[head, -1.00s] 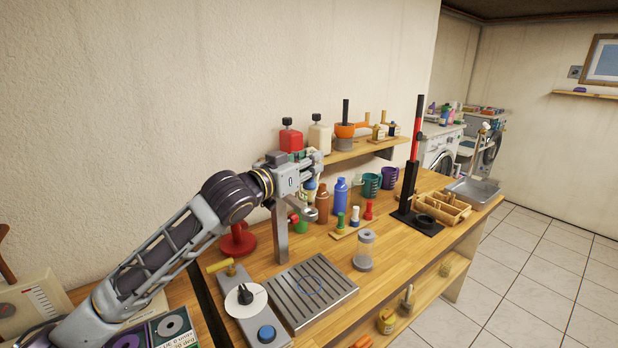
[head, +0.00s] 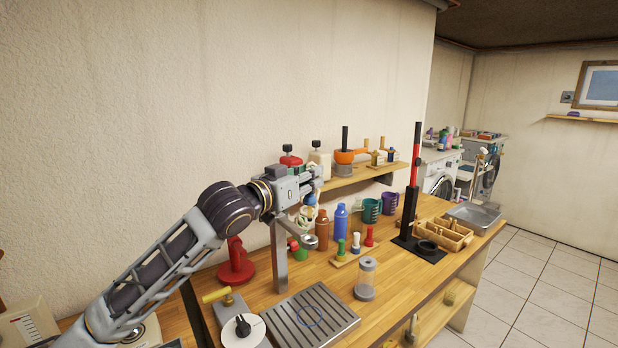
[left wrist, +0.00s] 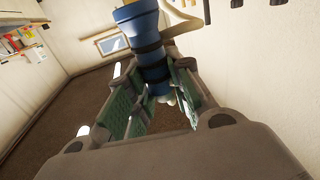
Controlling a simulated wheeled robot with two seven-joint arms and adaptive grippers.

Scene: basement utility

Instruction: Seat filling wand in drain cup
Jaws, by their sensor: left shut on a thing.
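My left gripper (head: 316,180) is shut on a blue cylindrical piece with dark bands, probably the filling wand. This piece fills the space between the fingers in the left wrist view (left wrist: 145,45). In the head view only a little blue (head: 310,199) shows under the fingers; its lower end cannot be made out. The gripper is above the back of the bench, near the top of a grey metal post (head: 279,258). A small round metal cup (head: 309,241), possibly the drain cup, sits beside the post, below the gripper. My right gripper is not in view.
A slatted metal tray (head: 312,318) lies in front of the post. A wall shelf (head: 365,178) with bottles is behind. A tall black-and-red column (head: 413,180) stands right.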

